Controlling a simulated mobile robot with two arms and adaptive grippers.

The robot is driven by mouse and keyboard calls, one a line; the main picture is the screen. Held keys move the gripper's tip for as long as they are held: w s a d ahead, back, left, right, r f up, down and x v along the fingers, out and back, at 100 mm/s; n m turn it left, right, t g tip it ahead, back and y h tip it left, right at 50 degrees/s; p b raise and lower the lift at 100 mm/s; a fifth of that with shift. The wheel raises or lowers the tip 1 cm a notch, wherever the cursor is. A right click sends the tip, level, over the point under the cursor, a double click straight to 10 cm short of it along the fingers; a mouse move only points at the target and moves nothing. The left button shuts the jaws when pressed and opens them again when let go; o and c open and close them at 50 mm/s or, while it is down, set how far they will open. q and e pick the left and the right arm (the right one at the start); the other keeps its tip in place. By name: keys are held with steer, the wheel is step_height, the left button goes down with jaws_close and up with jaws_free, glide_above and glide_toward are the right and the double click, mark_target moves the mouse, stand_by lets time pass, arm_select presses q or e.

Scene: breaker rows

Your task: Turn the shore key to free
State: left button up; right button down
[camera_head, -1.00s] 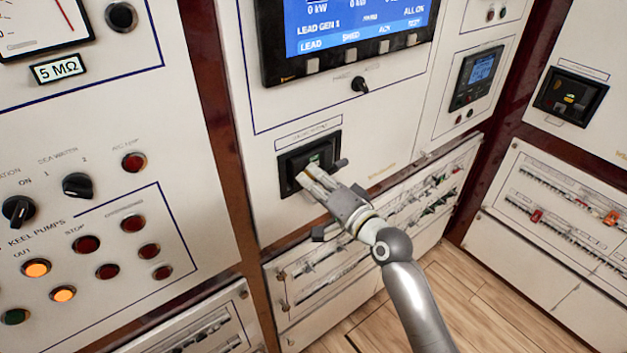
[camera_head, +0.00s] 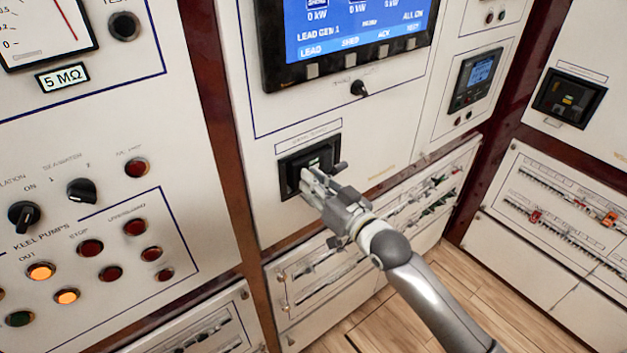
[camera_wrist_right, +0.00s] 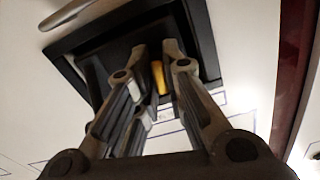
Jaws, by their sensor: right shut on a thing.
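My right gripper (camera_head: 310,180) reaches a black switch unit (camera_head: 292,163) set in the middle white panel, below a small dark key switch (camera_head: 359,88). In the right wrist view, its fingers (camera_wrist_right: 160,75) straddle a small yellow piece (camera_wrist_right: 158,77) in front of the unit's black frame (camera_wrist_right: 210,60). The gripper is shut on a part at the unit's face. The fingers hide much of that part, and I cannot read the label above the unit or tell the key's position. My left gripper is out of view.
A blue display (camera_head: 350,25) is above the unit. A similar black unit (camera_head: 569,97) is on the right panel. Rotary knobs (camera_head: 82,191) and lit buttons (camera_head: 41,271) are on the left panel. Breaker rows (camera_head: 570,228) lie low right. Wooden floor (camera_head: 400,300) shows below.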

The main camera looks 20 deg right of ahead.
steer(key=shift+n, duration=1.1)
steer(key=c, duration=1.5)
jaws_free()
steer(key=v, duration=1.2)
